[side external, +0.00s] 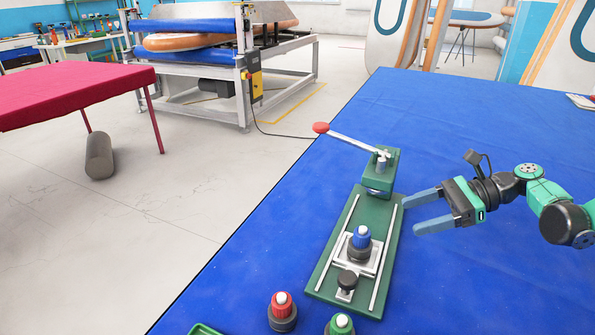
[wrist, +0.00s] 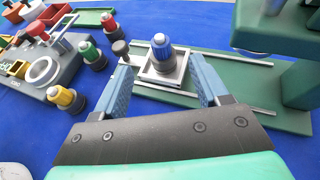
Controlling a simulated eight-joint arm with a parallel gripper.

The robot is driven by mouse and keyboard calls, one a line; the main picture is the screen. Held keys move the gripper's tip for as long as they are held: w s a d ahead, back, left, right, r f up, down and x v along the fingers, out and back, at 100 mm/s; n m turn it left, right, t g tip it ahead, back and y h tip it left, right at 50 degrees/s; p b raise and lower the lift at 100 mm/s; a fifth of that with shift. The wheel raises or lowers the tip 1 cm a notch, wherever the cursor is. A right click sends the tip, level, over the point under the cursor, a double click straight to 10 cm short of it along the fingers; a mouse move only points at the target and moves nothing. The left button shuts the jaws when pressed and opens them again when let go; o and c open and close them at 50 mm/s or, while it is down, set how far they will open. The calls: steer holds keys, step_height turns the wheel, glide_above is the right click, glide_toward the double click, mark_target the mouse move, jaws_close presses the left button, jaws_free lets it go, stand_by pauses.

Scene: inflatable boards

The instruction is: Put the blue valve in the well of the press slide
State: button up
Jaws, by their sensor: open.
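The blue valve (side external: 361,238), with a blue body, pale top and dark base, stands upright on the square metal plate of the press slide (side external: 373,267). Its base covers the well, so I cannot see how deep it sits. The slide lies between two rails on the green press base (side external: 325,270). My gripper (side external: 412,214) is open and empty, to the right of the valve and apart from it. In the wrist view, the blue valve (wrist: 161,50) shows between and beyond the open fingers of my gripper (wrist: 160,72).
The press lever with its red knob (side external: 321,128) rises at the far end of the base. A red valve (side external: 282,312) and a green valve (side external: 340,325) stand at the near edge. The wrist view also shows a yellow valve (wrist: 66,98). The blue cloth at right is mostly clear.

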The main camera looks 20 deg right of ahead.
steer(key=s+r+n+t+h, duration=0.1)
steer(key=s+r+n+h, duration=0.1)
steer(key=n+h, duration=0.4)
steer(key=s+r+n+t+h, duration=0.1)
steer(key=s+n+h, duration=0.3)
steer(key=n, duration=1.2)
steer(key=shift+s+d+r+h, duration=0.25)
steer(key=shift+r+h, duration=0.65)
steer(key=shift+h, duration=0.3)
